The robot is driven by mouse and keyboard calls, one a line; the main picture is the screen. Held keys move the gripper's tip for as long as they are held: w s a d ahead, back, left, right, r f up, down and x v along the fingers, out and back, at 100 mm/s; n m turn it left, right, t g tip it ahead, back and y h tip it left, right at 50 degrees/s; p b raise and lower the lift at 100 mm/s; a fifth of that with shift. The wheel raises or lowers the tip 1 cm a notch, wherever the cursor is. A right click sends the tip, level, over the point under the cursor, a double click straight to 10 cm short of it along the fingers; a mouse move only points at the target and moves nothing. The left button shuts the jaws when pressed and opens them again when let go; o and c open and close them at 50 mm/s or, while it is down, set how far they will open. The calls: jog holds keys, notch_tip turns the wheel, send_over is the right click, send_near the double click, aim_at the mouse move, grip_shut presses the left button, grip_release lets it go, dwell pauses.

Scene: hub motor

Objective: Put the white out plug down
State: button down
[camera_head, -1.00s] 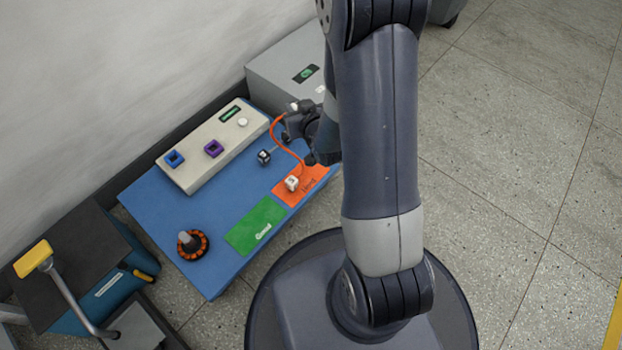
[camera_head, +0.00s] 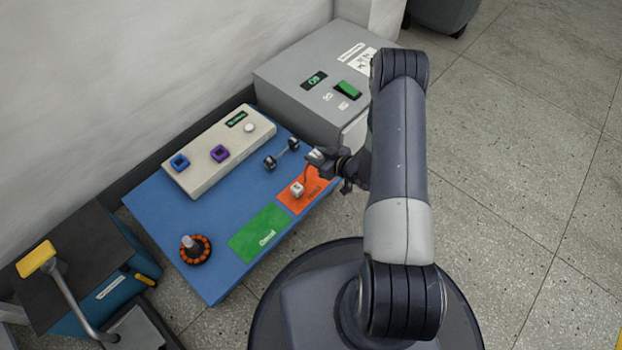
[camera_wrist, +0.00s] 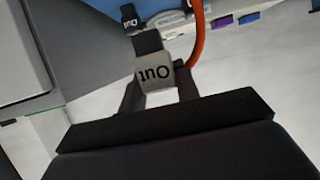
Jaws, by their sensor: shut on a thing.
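The white out plug (camera_wrist: 154,73) is held between the two fingers of my gripper (camera_wrist: 158,88) in the wrist view, its "Out" lettering upside down. In the head view, my gripper (camera_head: 320,160) is over the table's right edge, near the orange pad (camera_head: 318,183), with the white plug (camera_head: 314,155) at its tip. An orange cord (camera_wrist: 197,40) runs up beside the plug. Another white plug (camera_head: 297,189) rests on the orange pad.
Behind are a beige panel (camera_head: 205,165) with blue and purple sockets, and a grey box (camera_head: 300,100) with a green switch. A green pad (camera_head: 258,232) and an orange-black motor (camera_head: 195,250) are front left.

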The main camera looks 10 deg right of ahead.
notch_tip(320, 180, down, 9)
jog(key=b, duration=0.3)
jog(key=shift+r+b, duration=0.2)
jog(key=shift+b, duration=0.1)
jog(key=shift+f, duration=0.15)
jog(key=c, duration=1.1)
grip_release()
jog(key=shift+o, duration=0.2)
jog(key=shift+s+d+r, duration=0.1)
jog(key=shift+r, duration=0.15)
jog(key=p+v, duration=0.5)
jog(key=v, duration=0.6)
jog(key=shift+s+d, duration=0.2)
jog(key=shift+s, duration=0.05)
